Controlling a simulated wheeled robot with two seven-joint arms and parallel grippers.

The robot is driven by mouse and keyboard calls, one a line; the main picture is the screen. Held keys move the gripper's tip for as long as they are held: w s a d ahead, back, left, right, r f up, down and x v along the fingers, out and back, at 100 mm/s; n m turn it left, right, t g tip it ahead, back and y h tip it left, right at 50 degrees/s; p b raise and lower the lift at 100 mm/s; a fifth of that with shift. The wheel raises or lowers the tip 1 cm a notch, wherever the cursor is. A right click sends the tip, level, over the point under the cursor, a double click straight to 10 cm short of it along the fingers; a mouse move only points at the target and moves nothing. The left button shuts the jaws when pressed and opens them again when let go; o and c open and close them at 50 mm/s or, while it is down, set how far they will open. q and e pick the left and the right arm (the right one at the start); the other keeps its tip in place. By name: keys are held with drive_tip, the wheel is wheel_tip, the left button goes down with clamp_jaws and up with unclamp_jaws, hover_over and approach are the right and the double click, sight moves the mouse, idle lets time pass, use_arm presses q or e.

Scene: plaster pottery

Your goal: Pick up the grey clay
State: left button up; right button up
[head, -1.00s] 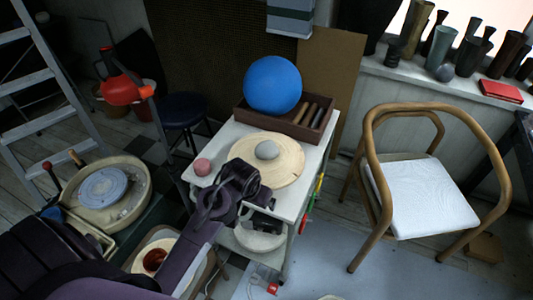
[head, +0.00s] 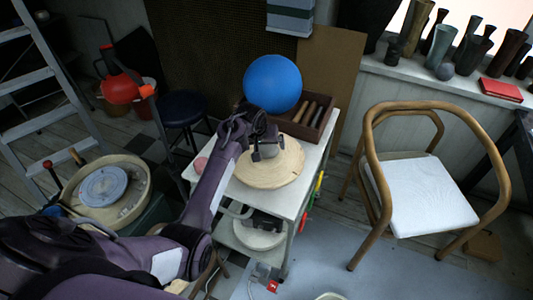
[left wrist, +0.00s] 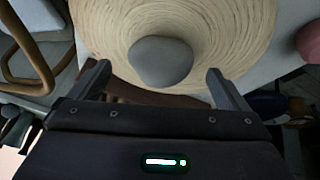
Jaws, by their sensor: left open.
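The grey clay (left wrist: 160,62) is a smooth rounded lump on a round pale wooden board (left wrist: 215,25). In the head view the board (head: 285,172) lies on a white table, and my gripper hides the clay. My left gripper (head: 268,152) is over the board. In the left wrist view its two fingers stand wide apart, one on each side of the clay, with visible gaps and nothing held. I cannot tell how far above the board the fingertips are. My right gripper is not in view.
A blue ball (head: 272,84) sits in a brown tray (head: 325,117) of tools behind the board. A pink lump (head: 201,164) is left of the board, partly behind my arm. A wooden chair (head: 425,190) stands to the right. Open floor lies in front of the chair.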

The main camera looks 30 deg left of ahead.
sight(267, 146)
use_arm(q)
drive_tip(key=shift+x, duration=2.1)
drive_tip(key=shift+w+r, duration=0.1)
drive_tip(key=shift+w, duration=0.05)
drive_tip(key=c, duration=1.6)
drive_tip(key=shift+w+r, duration=0.1)
drive_tip(key=shift+r, duration=0.05)
drive_tip(key=shift+c, duration=0.9)
drive_tip(key=shift+r, duration=0.15)
wheel_tip(267, 146, up, 20)
drive_tip(key=b, duration=0.1)
drive_tip(key=shift+b, duration=0.4)
